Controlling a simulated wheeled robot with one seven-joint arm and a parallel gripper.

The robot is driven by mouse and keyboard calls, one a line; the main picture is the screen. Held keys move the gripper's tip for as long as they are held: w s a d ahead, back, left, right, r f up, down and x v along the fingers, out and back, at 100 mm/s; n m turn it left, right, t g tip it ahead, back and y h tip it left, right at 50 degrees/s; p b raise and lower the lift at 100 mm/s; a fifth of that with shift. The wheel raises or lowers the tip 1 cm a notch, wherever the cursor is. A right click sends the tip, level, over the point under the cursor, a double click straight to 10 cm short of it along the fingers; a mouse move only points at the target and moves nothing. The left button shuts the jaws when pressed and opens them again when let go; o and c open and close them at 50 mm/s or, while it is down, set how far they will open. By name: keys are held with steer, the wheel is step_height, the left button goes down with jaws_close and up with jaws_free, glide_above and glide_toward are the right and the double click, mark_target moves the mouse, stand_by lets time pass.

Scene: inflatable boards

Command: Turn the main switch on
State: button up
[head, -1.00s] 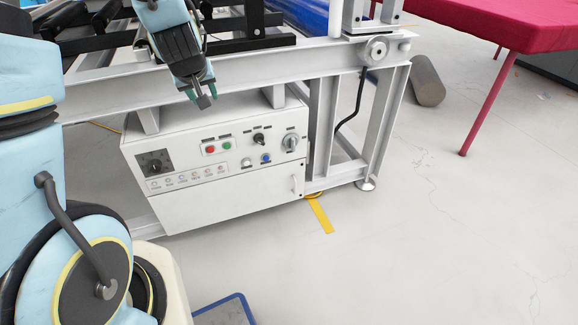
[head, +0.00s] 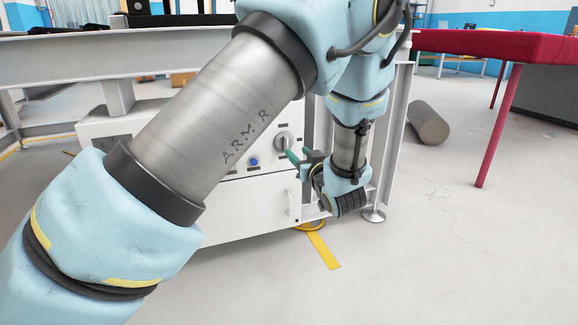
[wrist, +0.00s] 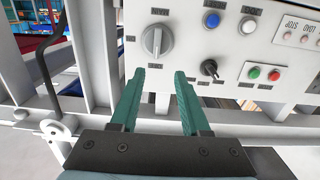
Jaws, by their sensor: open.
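A large grey rotary switch (head: 283,141) sits on the right part of the white control cabinet's front (head: 240,205). In the wrist view this switch (wrist: 157,40) lies just beyond the fingertips, between their lines, its bar handle standing about upright in the picture. The small labels around it are upside down and hard to read. My gripper (head: 295,156) is beside the switch in the head view. In the wrist view its green fingers (wrist: 159,73) are apart with nothing between them. I cannot tell whether a finger touches the switch.
Near the switch are a blue button (wrist: 212,20), a white button (wrist: 247,27), a black selector (wrist: 209,68), and green (wrist: 254,72) and red (wrist: 274,76) buttons. A frame post (head: 390,150) stands right of the cabinet. Open floor (head: 450,260) lies in front.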

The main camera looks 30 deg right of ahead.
mark_target(287, 142)
steer(key=w+b, duration=0.1)
steer(key=w, duration=0.1)
steer(key=w+d+b, duration=0.1)
steer(key=w+b, duration=0.1)
steer(key=w, duration=0.1)
steer(key=w+f+b, duration=0.1)
steer(key=w, duration=0.2)
steer(key=shift+w+d, duration=0.15)
steer(key=shift+d, duration=0.2)
steer(key=shift+w+d+r+b, duration=0.15)
steer(key=shift+w+b, duration=0.3)
steer(key=shift+w, duration=0.25)
steer(key=shift+c, duration=0.2)
jaws_close()
